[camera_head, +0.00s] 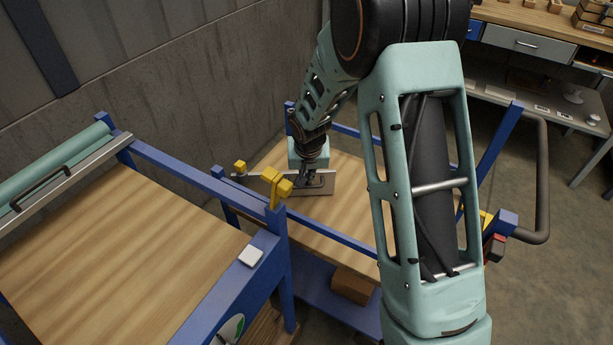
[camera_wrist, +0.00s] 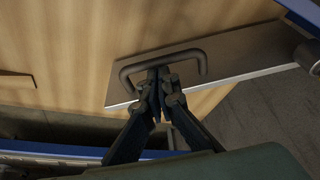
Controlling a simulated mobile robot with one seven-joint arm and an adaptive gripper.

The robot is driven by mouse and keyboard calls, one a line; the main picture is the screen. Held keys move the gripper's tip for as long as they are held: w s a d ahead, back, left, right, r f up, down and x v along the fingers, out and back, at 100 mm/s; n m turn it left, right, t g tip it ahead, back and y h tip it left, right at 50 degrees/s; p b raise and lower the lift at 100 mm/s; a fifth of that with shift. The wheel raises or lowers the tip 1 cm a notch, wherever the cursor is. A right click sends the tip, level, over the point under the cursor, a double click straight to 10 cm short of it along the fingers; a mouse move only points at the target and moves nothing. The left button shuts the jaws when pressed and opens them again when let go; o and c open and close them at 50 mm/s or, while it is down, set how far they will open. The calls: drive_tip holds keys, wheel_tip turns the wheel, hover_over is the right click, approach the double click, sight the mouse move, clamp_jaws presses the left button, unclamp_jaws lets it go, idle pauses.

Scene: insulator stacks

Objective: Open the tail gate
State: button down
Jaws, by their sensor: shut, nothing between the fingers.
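The tail gate is a pale flat panel (camera_head: 298,191) on the blue-framed cart with a wooden deck; it also shows in the wrist view (camera_wrist: 240,58) as a grey-brown plate with a light edge. A dark bar handle (camera_wrist: 186,51) is fixed on it. My gripper (camera_wrist: 157,72) is shut with nothing held, its fingertips at the handle's left half. Whether they touch the bar or sit just inside its loop I cannot tell. In the head view, my gripper (camera_head: 309,181) is small and dark against the panel, partly hiding the handle.
A second blue frame with a wooden top (camera_head: 120,240) stands at left, with a green roller (camera_head: 50,165). A concrete wall (camera_head: 220,80) is behind. A dark push handle (camera_head: 542,185) and workbench (camera_head: 530,45) are right.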

drive_tip(key=shift+s+a+f, duration=0.15)
drive_tip(key=shift+s+f, duration=0.05)
drive_tip(key=shift+s, duration=0.35)
drive_tip(key=shift+s+a+r+b, duration=0.15)
drive_tip(key=shift+s+b, duration=0.25)
drive_tip(key=shift+s, duration=0.2)
drive_tip(key=shift+s+a+r+b, duration=0.1)
drive_tip(key=shift+s+b, duration=0.3)
drive_tip(key=shift+s, duration=0.15)
drive_tip(key=shift+r, duration=0.1)
